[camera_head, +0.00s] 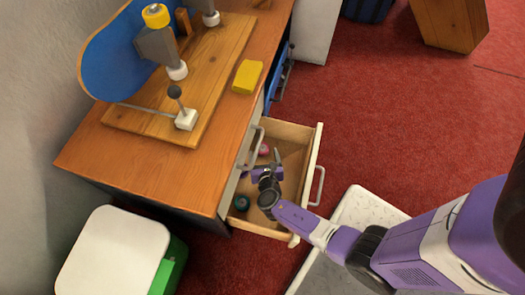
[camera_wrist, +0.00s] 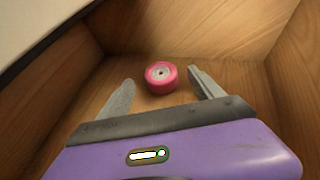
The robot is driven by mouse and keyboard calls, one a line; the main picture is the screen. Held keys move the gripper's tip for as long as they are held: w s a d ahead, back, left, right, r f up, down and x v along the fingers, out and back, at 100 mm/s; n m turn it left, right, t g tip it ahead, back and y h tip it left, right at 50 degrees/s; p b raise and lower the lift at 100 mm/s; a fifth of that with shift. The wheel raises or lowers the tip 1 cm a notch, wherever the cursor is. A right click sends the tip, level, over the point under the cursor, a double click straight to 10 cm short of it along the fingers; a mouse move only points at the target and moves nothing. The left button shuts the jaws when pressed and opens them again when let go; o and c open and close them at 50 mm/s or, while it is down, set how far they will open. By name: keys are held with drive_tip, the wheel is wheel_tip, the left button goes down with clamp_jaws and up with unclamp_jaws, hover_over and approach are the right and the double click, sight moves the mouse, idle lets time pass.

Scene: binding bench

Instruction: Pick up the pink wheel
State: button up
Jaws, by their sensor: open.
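The pink wheel (camera_wrist: 160,77) lies on the wooden floor of the open drawer, near its far corner in the wrist view. It is a small pink ring with a grey hub. In the head view the pink wheel (camera_head: 263,150) shows at the back of the drawer (camera_head: 292,131), just beyond my gripper. My gripper (camera_wrist: 160,82) is open inside the drawer. Its two grey fingers point toward the wheel, which appears in the gap between the fingertips. I cannot tell how far apart in depth they are. In the head view my gripper (camera_head: 265,160) is partly hidden by my wrist.
Drawer walls stand close around my gripper. The bench top (camera_head: 217,125) overhangs on the left, with a yellow block (camera_head: 247,77) on it. A white-lidded bin (camera_head: 113,255) stands at lower left.

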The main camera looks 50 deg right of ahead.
sight(263, 150)
drive_tip(key=b+x, duration=0.1)
drive_tip(key=x, duration=0.2)
drive_tip(key=shift+d, duration=0.1)
drive_tip(key=c, duration=1.5)
drive_tip(key=shift+o, duration=0.2)
drive_tip(key=shift+r, duration=0.1)
